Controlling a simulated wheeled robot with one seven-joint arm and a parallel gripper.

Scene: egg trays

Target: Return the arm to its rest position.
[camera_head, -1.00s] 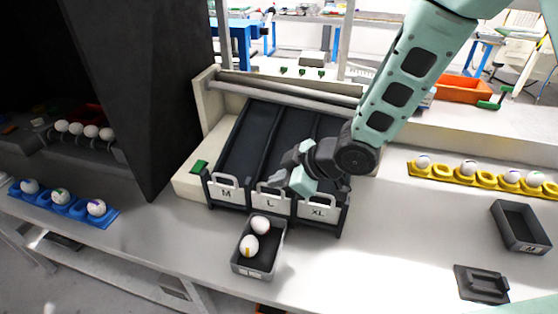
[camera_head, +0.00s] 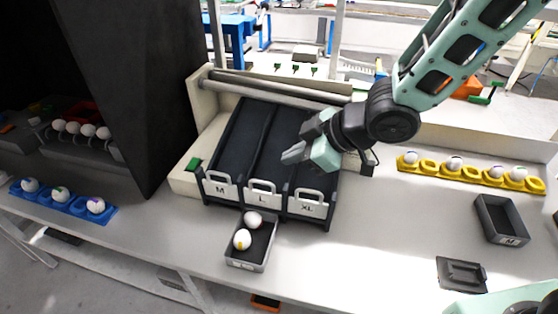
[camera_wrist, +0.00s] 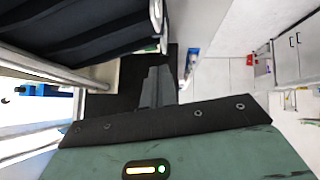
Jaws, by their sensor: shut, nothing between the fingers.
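My gripper (camera_head: 294,154) is shut and empty. In the head view it hangs over the right part of the sorting rack (camera_head: 207,130), with its fingers pointing left. My arm reaches in from the upper right. In the wrist view my gripper's fingers (camera_wrist: 158,86) lie together in the middle, pointing up in the picture, with the dark rack lanes at the upper left.
A grey box (camera_head: 247,265) with two eggs stands in front of the rack's M, L and XL lanes. A blue egg tray (camera_head: 75,208) is at left. A yellow egg tray (camera_head: 430,167) and an empty dark box (camera_head: 500,220) are at right. A dark lid-like piece (camera_head: 461,273) lies at front right.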

